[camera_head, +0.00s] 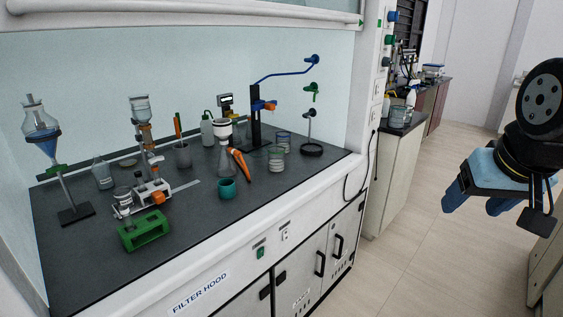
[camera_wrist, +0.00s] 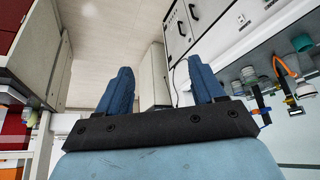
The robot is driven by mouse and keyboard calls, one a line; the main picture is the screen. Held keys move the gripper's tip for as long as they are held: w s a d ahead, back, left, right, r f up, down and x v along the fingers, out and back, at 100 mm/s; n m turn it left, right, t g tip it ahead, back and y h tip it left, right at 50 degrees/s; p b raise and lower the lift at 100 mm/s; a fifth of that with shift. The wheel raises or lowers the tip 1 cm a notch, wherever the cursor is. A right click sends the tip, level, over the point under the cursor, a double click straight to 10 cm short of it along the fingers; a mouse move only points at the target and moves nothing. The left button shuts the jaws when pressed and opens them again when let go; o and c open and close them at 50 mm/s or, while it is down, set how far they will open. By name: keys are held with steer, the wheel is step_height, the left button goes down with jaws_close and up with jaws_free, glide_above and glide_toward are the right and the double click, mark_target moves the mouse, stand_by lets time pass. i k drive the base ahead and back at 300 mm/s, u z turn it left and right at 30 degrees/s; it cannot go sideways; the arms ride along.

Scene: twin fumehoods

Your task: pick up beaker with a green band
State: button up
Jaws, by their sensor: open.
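A clear glass beaker with a greenish band (camera_head: 276,160) stands upright on the dark hood worktop, right of the orange-handled tool. A similar beaker with a bluish band (camera_head: 284,143) stands close behind it. My gripper (camera_head: 477,204) has blue fingers and hangs over the aisle floor at the right, outside the hood and well away from both beakers. In the wrist view my gripper (camera_wrist: 162,84) shows its two fingers wide apart with nothing between them.
A conical flask with funnel (camera_head: 250,158), a teal cup (camera_head: 227,189) and a dark stand (camera_head: 255,125) with a blue arm surround the beakers. A ring base (camera_head: 312,149) lies to their right. The hood's white front edge (camera_head: 290,198) borders the worktop. The aisle floor (camera_head: 425,235) is clear.

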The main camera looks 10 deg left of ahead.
mark_target(276, 158)
steer(key=z, duration=0.75)
steer(key=i, duration=3.25)
steer(key=u, duration=2.2)
